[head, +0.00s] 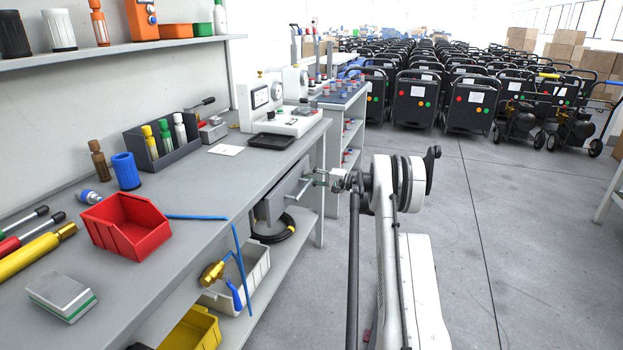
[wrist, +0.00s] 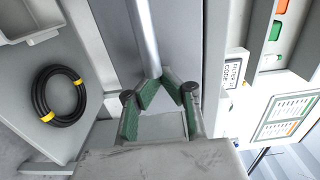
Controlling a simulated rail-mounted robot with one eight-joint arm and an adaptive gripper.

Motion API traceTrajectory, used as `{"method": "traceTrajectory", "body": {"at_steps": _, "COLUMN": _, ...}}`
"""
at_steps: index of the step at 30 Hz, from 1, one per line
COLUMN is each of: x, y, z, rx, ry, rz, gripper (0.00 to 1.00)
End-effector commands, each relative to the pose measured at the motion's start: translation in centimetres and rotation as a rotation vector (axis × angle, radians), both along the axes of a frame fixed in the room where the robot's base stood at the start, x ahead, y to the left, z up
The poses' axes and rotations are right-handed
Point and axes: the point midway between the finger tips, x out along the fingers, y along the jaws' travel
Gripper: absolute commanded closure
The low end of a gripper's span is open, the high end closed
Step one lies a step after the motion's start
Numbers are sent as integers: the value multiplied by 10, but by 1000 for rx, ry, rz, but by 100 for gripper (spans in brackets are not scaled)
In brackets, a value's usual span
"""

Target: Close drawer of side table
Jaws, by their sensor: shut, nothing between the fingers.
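The side table's grey drawer (head: 283,196) hangs under the top of the long workbench (head: 215,205), and its front faces right. I cannot tell exactly how far it stands out. A silver bar handle (wrist: 143,40) runs along the drawer front (wrist: 180,40) in the wrist view. My gripper (head: 312,177) is at the drawer front, near its far end. In the wrist view my gripper (wrist: 162,80) has its green-padded fingers angled together, shut and empty. The fingertips are at the end of the handle; whether they touch it is unclear.
A red bin (head: 125,226) and a white test device (head: 280,105) stand on the bench. A lower shelf holds a coiled black hose (head: 275,230), also in the wrist view (wrist: 58,95), a beige bin (head: 250,275) and a yellow bin (head: 195,330).

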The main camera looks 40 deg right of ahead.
Motion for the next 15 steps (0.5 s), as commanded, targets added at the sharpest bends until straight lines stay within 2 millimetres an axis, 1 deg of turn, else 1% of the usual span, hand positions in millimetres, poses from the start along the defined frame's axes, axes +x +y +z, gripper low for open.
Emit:
{"method": "traceTrajectory", "body": {"at_steps": 5, "x": 0, "y": 0, "z": 0, "rx": 0, "ry": 0, "rz": 0, "gripper": 100}}
{"method": "traceTrajectory", "body": {"at_steps": 7, "x": 4, "y": 2, "z": 0, "rx": 0, "ry": 0, "rz": 1, "gripper": 100}}
{"method": "traceTrajectory", "body": {"at_steps": 15, "x": 38, "y": 21, "z": -1, "rx": 0, "ry": 0, "rz": 2, "gripper": 100}}
